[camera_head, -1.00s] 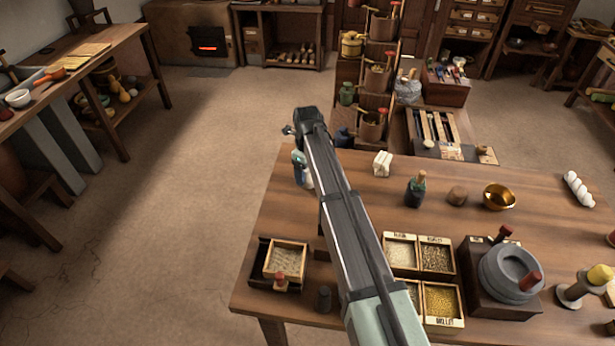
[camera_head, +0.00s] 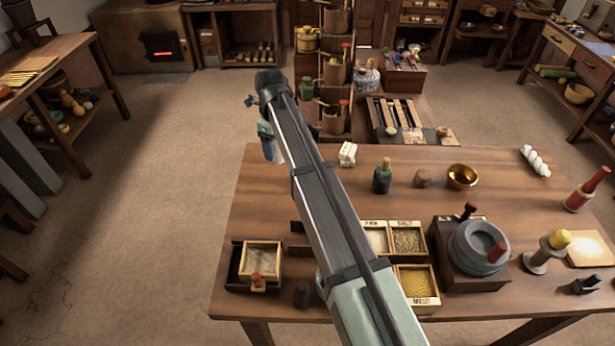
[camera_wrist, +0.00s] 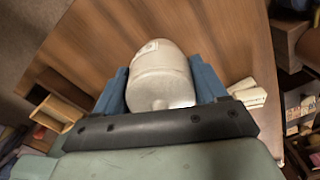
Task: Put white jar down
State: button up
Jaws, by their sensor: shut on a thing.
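In the wrist view, the white jar (camera_wrist: 160,75), pale and rounded with a small label, sits between the two blue fingers of my gripper (camera_wrist: 161,86). The fingers are shut on its sides. The wooden table (camera_wrist: 105,50) shows behind the jar; I cannot tell whether the jar touches it. In the head view, my gripper (camera_head: 269,146) is at the far left corner of the table (camera_head: 262,210). My arm hides most of the jar there.
A white block stack (camera_head: 347,154), dark bottle (camera_head: 382,178) and brass bowl (camera_head: 462,177) stand right of my gripper. Grain boxes (camera_head: 407,240) and a stone quern (camera_head: 478,248) are nearer the front. A shelf tower (camera_head: 334,70) stands behind the table. The table's left part has bare room.

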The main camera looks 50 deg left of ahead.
jog(key=w+d+r+m, duration=0.1)
jog(key=w+d, duration=0.4)
jog(key=d, duration=0.3)
jog(key=w+d+m, duration=0.1)
jog(key=w+d, duration=0.4)
jog(key=d, duration=0.3)
jog(key=s+d+f, duration=0.2)
jog(key=s+d, duration=0.1)
jog(key=d, duration=0.3)
jog(key=shift+w+f, duration=0.15)
jog(key=shift+f, duration=4.1)
jog(key=shift+f, duration=0.15)
jog(key=o, duration=1.3)
jog(key=shift+o, duration=0.2)
notch_tip(320, 180, up, 12)
